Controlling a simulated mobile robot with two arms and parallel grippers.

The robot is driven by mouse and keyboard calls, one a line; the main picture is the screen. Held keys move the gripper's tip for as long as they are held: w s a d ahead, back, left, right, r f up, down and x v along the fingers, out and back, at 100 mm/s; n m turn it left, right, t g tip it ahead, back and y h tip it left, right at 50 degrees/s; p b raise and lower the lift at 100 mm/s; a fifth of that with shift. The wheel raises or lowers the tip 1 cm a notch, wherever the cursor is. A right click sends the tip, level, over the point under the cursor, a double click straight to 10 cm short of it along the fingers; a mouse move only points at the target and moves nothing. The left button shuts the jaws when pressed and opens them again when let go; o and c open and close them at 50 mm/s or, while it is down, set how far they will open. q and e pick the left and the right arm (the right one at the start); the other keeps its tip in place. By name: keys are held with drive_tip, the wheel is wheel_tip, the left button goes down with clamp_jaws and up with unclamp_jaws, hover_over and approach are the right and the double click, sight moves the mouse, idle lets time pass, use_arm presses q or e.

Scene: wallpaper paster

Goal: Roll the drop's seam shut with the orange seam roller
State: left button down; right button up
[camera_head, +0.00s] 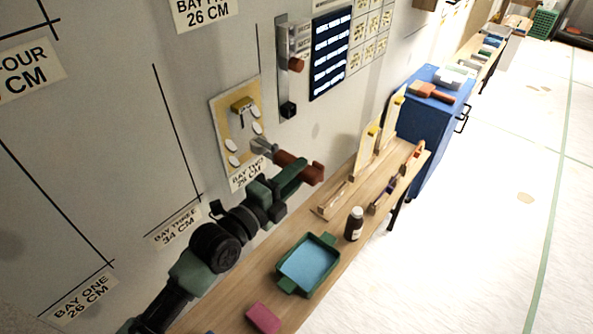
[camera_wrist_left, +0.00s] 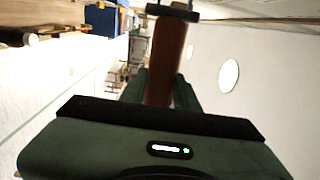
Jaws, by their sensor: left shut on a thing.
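My left gripper (camera_head: 294,178) is shut on a tool with a reddish-orange handle, apparently the seam roller (camera_head: 297,165). Its grey head (camera_head: 262,146) points at the wall by the lower right edge of a yellowish panel with white ovals, apparently the drop (camera_head: 228,117). I cannot tell whether head and wall touch. In the left wrist view the handle (camera_wrist_left: 166,62) stands up between the fingers, and a dark crosspiece hides its far end. The seam itself is too small to make out. My right gripper is not in view.
Below the wall runs a wooden bench (camera_head: 337,240) with a green tray (camera_head: 290,284) of blue, a dark bottle (camera_head: 354,224), a pink block (camera_head: 263,318) and a wooden rack (camera_head: 366,150). A blue cabinet (camera_head: 427,127) stands beyond. The floor at right is clear.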

sight(274, 160)
use_arm(q)
drive_tip(key=w+a+b, duration=0.4)
drive_tip(key=shift+f, duration=0.15)
drive_tip(key=shift+w+a, duration=0.25)
drive_tip(key=shift+a, duration=0.1)
drive_tip(key=shift+r, duration=0.2)
drive_tip(key=shift+w+a, duration=0.1)
idle(0.8)
drive_tip(key=shift+w+a, duration=0.85)
drive_tip(key=shift+w, duration=0.05)
idle(1.2)
